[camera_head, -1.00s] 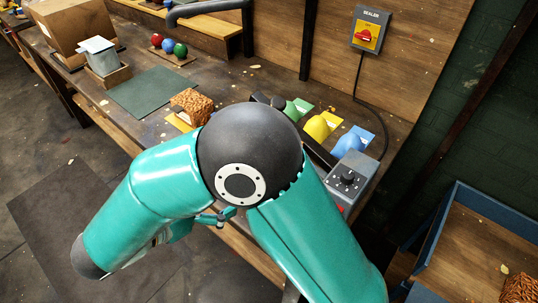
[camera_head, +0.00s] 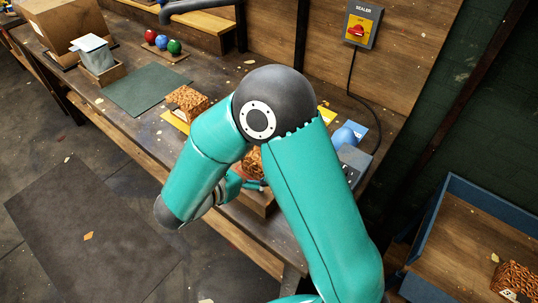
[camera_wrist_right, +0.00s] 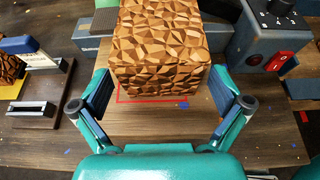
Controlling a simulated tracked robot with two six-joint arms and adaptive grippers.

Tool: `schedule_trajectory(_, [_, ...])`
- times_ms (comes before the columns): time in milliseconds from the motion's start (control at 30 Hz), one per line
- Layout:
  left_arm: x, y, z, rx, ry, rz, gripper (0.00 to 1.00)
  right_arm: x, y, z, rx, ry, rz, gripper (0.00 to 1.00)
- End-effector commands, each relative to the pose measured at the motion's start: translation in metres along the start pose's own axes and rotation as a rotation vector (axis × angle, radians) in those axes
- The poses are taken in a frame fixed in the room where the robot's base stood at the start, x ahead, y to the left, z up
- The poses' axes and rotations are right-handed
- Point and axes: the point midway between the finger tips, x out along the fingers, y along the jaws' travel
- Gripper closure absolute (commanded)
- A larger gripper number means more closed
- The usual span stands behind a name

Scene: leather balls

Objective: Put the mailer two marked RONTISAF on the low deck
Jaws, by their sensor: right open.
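A brown faceted block-like parcel (camera_wrist_right: 160,40) stands on the worktable in the right wrist view; no marking is readable on it. My right gripper (camera_wrist_right: 160,88) is open, with one finger on each side of the parcel's near end and small gaps showing. In the head view my right gripper (camera_head: 240,186) is by the same parcel (camera_head: 253,163), mostly hidden by my arm. A similar parcel (camera_head: 188,101) sits further back by a yellow sheet. A blue-edged low deck (camera_head: 470,225) at lower right bears another faceted parcel (camera_head: 516,280) with a white label. My left gripper is not in view.
A grey control box (camera_wrist_right: 262,35) with a knob and red switch stands close right of the parcel. A wooden holder (camera_wrist_right: 45,105) is at left. Coloured balls (camera_head: 162,43), a green mat (camera_head: 148,90) and a carton (camera_head: 70,25) are further back. The deck's middle is bare.

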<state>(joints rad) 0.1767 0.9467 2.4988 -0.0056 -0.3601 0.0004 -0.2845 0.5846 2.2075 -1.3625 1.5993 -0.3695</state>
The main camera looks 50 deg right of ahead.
Motion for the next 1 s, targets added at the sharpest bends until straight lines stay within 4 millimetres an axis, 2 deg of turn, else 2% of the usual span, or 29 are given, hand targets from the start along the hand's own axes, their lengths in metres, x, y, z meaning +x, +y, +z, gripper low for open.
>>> schedule_trajectory(33, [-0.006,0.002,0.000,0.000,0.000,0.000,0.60,0.008,-0.001,0.003,-0.003,0.000,-0.006,0.00])
schedule_trajectory(200, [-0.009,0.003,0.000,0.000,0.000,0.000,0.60,0.030,0.000,0.002,-0.002,0.000,-0.004,0.00])
schedule_trajectory(500, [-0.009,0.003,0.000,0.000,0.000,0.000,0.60,0.035,0.000,0.001,-0.001,0.000,-0.002,0.00])
schedule_trajectory(800, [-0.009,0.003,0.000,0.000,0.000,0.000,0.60,0.034,0.000,0.001,-0.001,0.000,-0.002,0.50])
schedule_trajectory(833, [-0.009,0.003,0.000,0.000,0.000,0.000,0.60,0.034,0.000,0.001,-0.001,0.000,-0.002,0.53])
schedule_trajectory(1000, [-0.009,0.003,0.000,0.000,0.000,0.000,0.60,0.034,0.000,0.001,-0.001,0.000,-0.002,0.54])
